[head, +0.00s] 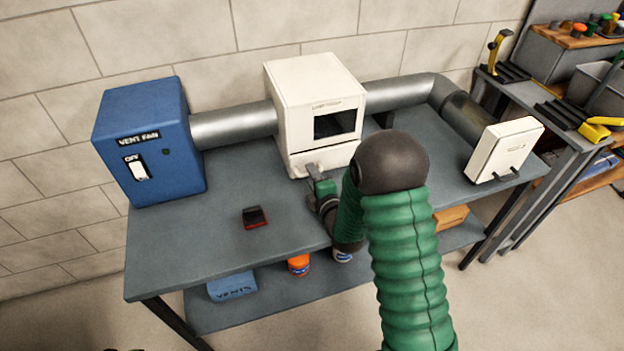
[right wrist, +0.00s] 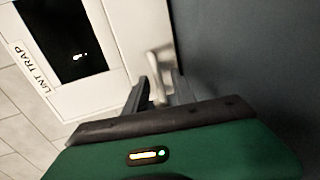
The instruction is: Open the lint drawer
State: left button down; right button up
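The lint trap is a white box (head: 315,105) with a dark window, standing on the grey bench; its label and window (right wrist: 75,45) also show in the right wrist view. The drawer front (head: 325,157) is along the box's bottom and looks closed. Its pale handle (right wrist: 156,78) sticks out from the front. My right gripper (head: 314,174) is at the handle; in the right wrist view its two dark fingers (right wrist: 158,92) stand on either side of the handle, apart, with gaps visible. Firm contact is not visible.
A blue vent fan box (head: 150,140) with an OFF switch joins the lint trap by a silver duct (head: 235,124). A small dark-and-red object (head: 255,217) lies on the bench (head: 190,245). A white hinged-looking cover (head: 503,150) stands at the right end.

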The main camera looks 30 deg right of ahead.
jog(key=shift+w, duration=0.2)
jog(key=c, duration=0.6)
grip_shut()
jog(key=shift+s+f, duration=0.1)
jog(key=shift+f, duration=0.05)
dwell(0.6)
